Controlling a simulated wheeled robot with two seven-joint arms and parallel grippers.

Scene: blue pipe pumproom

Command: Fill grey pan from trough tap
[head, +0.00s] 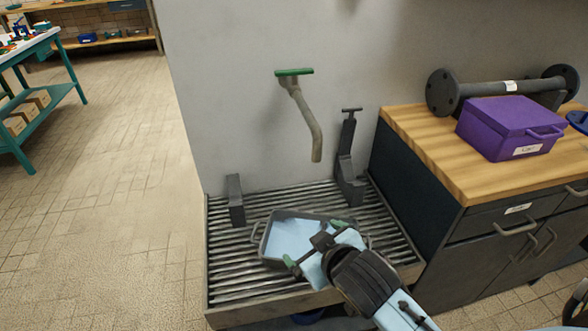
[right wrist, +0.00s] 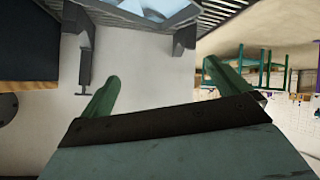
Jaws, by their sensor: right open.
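The grey pan (head: 263,246) sits on the slatted trough (head: 213,272), below and slightly left of the tap spout. Its inside shows a flat light-blue surface that looks like water. The tap (head: 308,120) is a beige pipe on the wall with a green bar handle (head: 294,72) lying crosswise on top. No stream shows under its spout. My right gripper (head: 314,243) is open and empty, its green fingertips spread in front of the pan in the head view and hiding its right part. In the right wrist view the open fingers (right wrist: 160,75) show nothing between them, and the pan (right wrist: 130,8) is at the top edge. My left gripper is out of view.
Dark upright brackets stand on the trough at left (head: 236,200) and back right (head: 348,165). A cabinet with a wooden top (head: 425,140) adjoins the trough's right, carrying a purple box (head: 505,125) and a flanged pipe (head: 490,90). Open floor lies left.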

